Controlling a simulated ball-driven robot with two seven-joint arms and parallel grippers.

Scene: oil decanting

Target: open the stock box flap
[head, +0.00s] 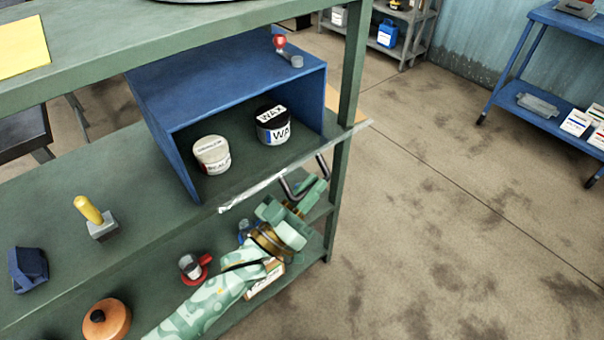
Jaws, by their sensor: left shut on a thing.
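The blue stock box (230,85) stands on the green shelf with its front open. The flap (255,192) shows as a thin, pale strip along the box's lower front, folded down and seen nearly edge-on. A metal bar handle (290,190) sticks out below it. My left gripper (306,192) reaches up from below and is shut on this handle. The exact finger contact is partly hidden. My right gripper is not in view.
A green post (348,100) rises just right of the box. A red-knobbed piece (280,45) sits on the box top. A yellow-handled tool (93,215) and dark blue piece (28,268) lie left. A red mug-like item (193,267) is below. Floor (460,220) is clear at right.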

